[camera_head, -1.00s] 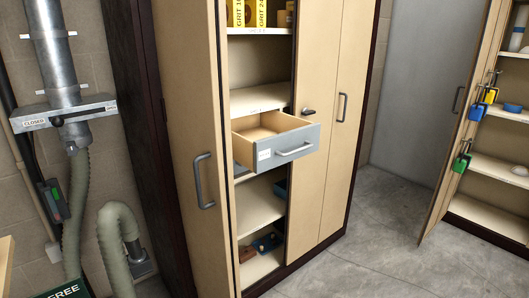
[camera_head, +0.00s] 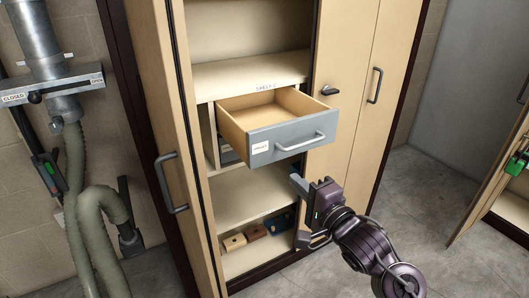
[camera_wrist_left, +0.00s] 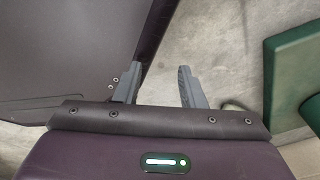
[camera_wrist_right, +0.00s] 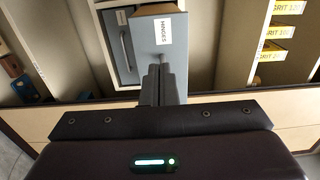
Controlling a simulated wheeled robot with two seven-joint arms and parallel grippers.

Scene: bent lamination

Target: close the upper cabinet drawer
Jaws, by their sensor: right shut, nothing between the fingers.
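The upper drawer (camera_head: 290,137) stands pulled out of the cabinet. It has a grey front with a white label and a bar handle (camera_head: 305,143), and its wooden inside looks empty. In the right wrist view its labelled front (camera_wrist_right: 165,52) lies just beyond the fingers. My right gripper (camera_head: 299,187) is shut and empty, below and in front of the drawer front; I cannot tell whether it touches. Its closed fingers (camera_wrist_right: 163,85) also show in the right wrist view. My left gripper (camera_wrist_left: 160,88) is open and empty above the floor, outside the head view.
A lower grey drawer (camera_wrist_right: 121,55) sits shut in the cabinet. The tall cabinet door (camera_head: 150,140) stands open at the left. Shelves below hold small blocks (camera_head: 256,233). Grey ducting (camera_head: 75,190) stands further left. A green object (camera_wrist_left: 298,70) is near my left gripper.

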